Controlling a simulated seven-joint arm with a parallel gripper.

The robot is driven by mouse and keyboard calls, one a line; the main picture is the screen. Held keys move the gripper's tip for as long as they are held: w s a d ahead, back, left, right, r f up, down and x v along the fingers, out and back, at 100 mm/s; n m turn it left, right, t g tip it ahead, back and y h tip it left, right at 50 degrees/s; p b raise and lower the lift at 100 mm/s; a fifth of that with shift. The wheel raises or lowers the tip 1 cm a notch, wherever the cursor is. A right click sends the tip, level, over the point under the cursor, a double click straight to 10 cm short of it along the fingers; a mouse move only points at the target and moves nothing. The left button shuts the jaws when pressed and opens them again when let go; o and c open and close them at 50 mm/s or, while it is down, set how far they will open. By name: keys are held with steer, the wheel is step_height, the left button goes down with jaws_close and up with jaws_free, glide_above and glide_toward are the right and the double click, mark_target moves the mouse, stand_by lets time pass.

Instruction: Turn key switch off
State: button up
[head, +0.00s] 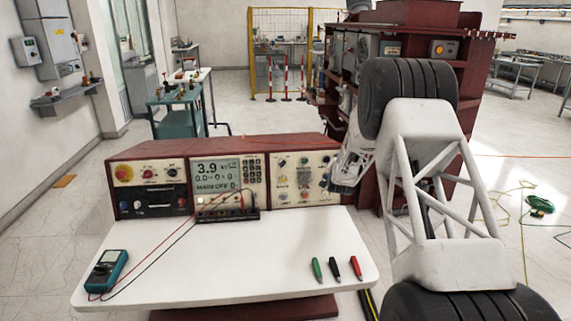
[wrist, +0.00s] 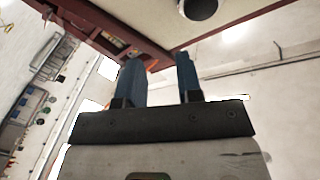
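The control console (head: 225,142) stands at the back of a white table, with a display reading 3.9 and MAIN OFF. Its right panel (head: 300,178) carries several small knobs, buttons and lamps; I cannot tell which is the key switch at this size. My gripper (head: 345,180) is at the right end of this panel, and my wrist hides part of that edge. In the wrist view my gripper (wrist: 160,72) shows two blue fingers apart with nothing between them. A pale panel with a round black part (wrist: 200,8) shows beyond the fingertips, apart from them.
The white table top (head: 230,250) is mostly clear. A multimeter (head: 107,270) with red and black leads lies at its left. Green, black and red pens (head: 336,268) lie at its right. A dark red cabinet (head: 470,110) stands behind my arm.

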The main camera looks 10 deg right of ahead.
steer(key=g, duration=0.3)
steer(key=n+g+y, duration=0.5)
steer(key=g+y, duration=0.3)
steer(key=y, duration=0.4)
glide_toward(283, 164)
steer(key=w+f, duration=0.1)
steer(key=shift+w+a, duration=0.1)
steer(key=shift+a, duration=0.05)
steer(key=shift+f, duration=0.2)
steer(key=shift+x, duration=3.75)
steer(key=shift+w+r, duration=0.1)
steer(key=shift+w, duration=0.1)
jaws_close()
